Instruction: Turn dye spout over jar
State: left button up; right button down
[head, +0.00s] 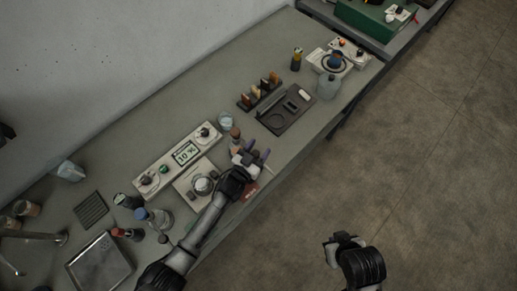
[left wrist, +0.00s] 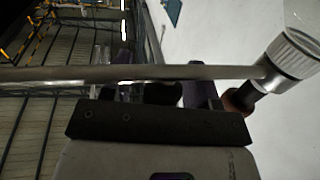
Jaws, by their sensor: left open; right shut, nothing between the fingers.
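My left gripper (head: 258,156) is over the front edge of the bench, its two dark purplish fingers apart. A brown-topped fitting (head: 235,132) stands just beyond it, partly hidden by the hand. A clear glass jar (head: 226,121) stands behind that fitting. In the left wrist view a thin metal tube (left wrist: 150,73) crosses in front of the open left gripper (left wrist: 160,85) and meets a pale ribbed cap (left wrist: 292,50) at the right. I cannot tell for sure whether this tube is the dye spout, or whether a finger touches it. My right gripper (head: 340,240) is shut and empty above the floor.
A control box reading 10 % (head: 186,153) and a plate with a round vessel (head: 203,185) lie left of the hand. A dark tray (head: 285,112), a small rack (head: 260,92) and a grey flask (head: 327,88) stand to the right. Bottles and a metal tray (head: 100,265) fill the near left.

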pick_arm(q)
jog(key=shift+c, duration=0.2)
grip_shut()
dwell(0.3)
